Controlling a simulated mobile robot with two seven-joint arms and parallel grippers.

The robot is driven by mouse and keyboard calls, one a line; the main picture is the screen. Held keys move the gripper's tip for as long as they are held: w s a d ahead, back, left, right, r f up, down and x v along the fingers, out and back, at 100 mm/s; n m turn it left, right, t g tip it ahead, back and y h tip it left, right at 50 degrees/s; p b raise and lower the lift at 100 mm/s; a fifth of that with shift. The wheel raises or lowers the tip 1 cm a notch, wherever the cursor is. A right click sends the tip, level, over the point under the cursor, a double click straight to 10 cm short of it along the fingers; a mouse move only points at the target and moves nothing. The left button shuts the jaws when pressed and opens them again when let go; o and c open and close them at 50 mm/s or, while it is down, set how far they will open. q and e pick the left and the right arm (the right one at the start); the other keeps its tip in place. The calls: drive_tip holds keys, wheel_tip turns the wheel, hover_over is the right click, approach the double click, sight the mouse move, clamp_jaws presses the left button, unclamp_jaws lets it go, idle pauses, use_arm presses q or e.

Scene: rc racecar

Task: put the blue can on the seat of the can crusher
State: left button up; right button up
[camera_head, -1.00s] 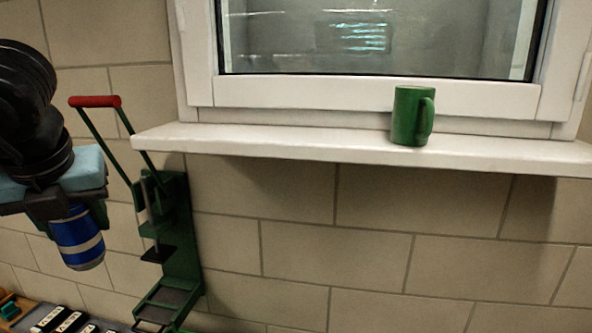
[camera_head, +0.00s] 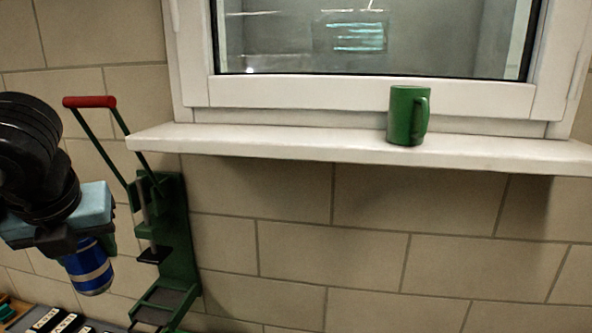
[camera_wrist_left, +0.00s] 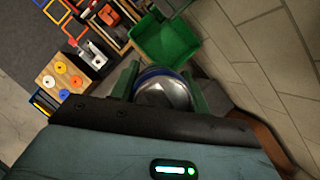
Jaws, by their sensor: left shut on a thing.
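The blue can (camera_head: 90,268), with a pale band, hangs slightly tilted below my left gripper (camera_head: 84,244), which is shut on it. In the left wrist view the can's silver end (camera_wrist_left: 163,94) sits between the green fingers of the left gripper (camera_wrist_left: 165,86). The green can crusher (camera_head: 182,240) is on the wall, to the right of the can, with its red handle (camera_head: 90,102) raised. Its seat (camera_head: 166,300) is low at the bottom, down and right of the can and apart from it. My right gripper is not in view.
A white window sill (camera_head: 300,143) juts out at the upper right of the crusher, with a green mug (camera_head: 408,115) on it. In the left wrist view a green bin (camera_wrist_left: 165,42) and a wooden block with coloured rings (camera_wrist_left: 68,76) lie below.

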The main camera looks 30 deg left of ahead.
use_arm(q)
drive_tip(key=shift+w+d+f, duration=0.1)
drive_tip(key=shift+d+f, duration=0.05)
drive_tip(key=shift+w+d+f+m, duration=0.1)
drive_tip(key=shift+w+f+m, duration=0.1)
drive_tip(key=shift+m, duration=0.2)
drive_tip(key=shift+w+d+f+m+t+h, duration=0.3)
drive_tip(key=shift+f+m+t, duration=0.1)
drive_tip(key=shift+m, duration=0.3)
